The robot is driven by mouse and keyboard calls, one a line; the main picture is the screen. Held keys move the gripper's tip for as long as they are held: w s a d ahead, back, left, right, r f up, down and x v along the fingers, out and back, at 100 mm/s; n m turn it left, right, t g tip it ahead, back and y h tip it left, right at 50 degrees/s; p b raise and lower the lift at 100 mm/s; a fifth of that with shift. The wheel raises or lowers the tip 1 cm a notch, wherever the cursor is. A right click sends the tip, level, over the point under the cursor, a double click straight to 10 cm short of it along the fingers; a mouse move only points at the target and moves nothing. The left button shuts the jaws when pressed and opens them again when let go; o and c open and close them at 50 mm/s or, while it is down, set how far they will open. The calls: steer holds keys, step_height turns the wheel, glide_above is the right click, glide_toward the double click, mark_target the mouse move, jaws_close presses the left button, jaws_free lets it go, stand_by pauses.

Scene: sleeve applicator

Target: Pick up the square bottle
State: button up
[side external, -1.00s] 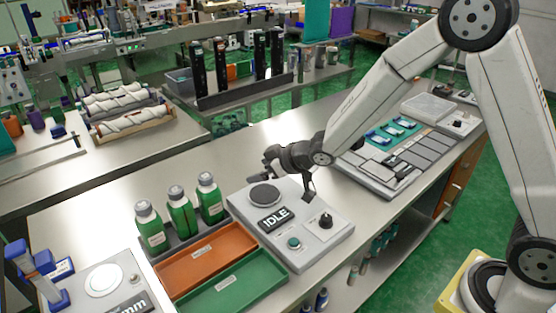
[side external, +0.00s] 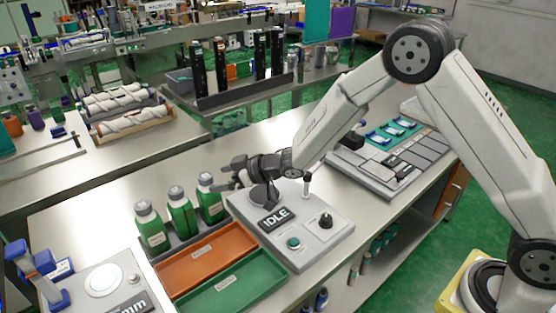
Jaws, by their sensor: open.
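Three green bottles with grey caps stand upright in a row in a dark rack: a left one (side external: 152,230), a middle one (side external: 182,214) and a right one (side external: 211,204). I cannot tell from their shapes which is the square bottle. My gripper (side external: 238,181) is open and seems empty, just right of the right bottle, over the back left of the grey IDLE station. One finger reaches close to that bottle; I cannot tell if it touches. The gripper hides part of the station's round dark pad.
The grey IDLE station (side external: 321,247) has a green button and a black knob. An orange tray (side external: 207,257) and a green tray (side external: 232,284) lie in front of the bottles. A short upright post (side external: 306,187) stands near the station's back edge. Bare steel table lies behind the bottles.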

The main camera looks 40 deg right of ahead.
mark_target(206, 180)
steer(key=shift+w+a+f, duration=0.15)
steer(key=shift+w, duration=0.05)
steer(key=shift+x, duration=2.45)
steer(key=shift+w, duration=0.1)
jaws_close()
